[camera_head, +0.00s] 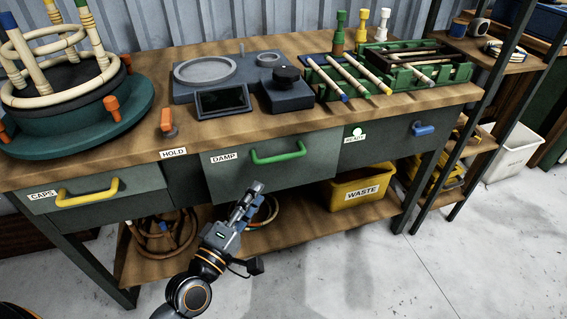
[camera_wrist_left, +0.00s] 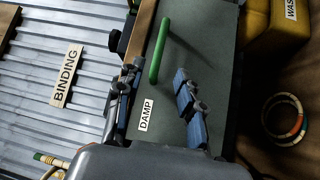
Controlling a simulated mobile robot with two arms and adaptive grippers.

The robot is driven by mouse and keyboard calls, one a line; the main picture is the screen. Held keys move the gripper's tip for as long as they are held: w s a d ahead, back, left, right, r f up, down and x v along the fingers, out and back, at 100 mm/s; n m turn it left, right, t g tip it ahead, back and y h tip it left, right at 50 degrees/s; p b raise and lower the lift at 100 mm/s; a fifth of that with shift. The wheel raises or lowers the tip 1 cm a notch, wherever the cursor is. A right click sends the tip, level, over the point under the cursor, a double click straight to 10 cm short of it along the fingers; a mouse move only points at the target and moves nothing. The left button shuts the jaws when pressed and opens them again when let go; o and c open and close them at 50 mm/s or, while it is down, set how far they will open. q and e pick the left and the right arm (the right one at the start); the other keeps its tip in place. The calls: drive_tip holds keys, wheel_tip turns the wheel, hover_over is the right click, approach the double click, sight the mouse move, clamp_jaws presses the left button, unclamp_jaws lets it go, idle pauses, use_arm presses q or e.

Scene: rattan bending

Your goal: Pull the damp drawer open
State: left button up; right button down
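The damp drawer (camera_head: 232,178) has a grey-green front under the middle of the bench top, with a DAMP label and a green bar handle (camera_head: 278,154). No drawer interior shows, so it looks closed. My left gripper (camera_head: 257,187) is in front of the drawer's lower part, below and left of the handle in the head view. In the left wrist view the two fingers (camera_wrist_left: 158,72) stand apart and empty, with the green handle (camera_wrist_left: 160,50) ahead, in line with the gap between them. I see no contact with the handle. My right gripper is not in view.
A yellow waste bin (camera_head: 357,187) and coils sit on the lower shelf. The floor in front is clear.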

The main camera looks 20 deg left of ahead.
sight(283, 155)
use_arm(q)
drive_tip(key=x, duration=1.3)
drive_tip(key=shift+w+f, duration=0.15)
drive_tip(key=shift+w, duration=0.05)
clamp_jaws()
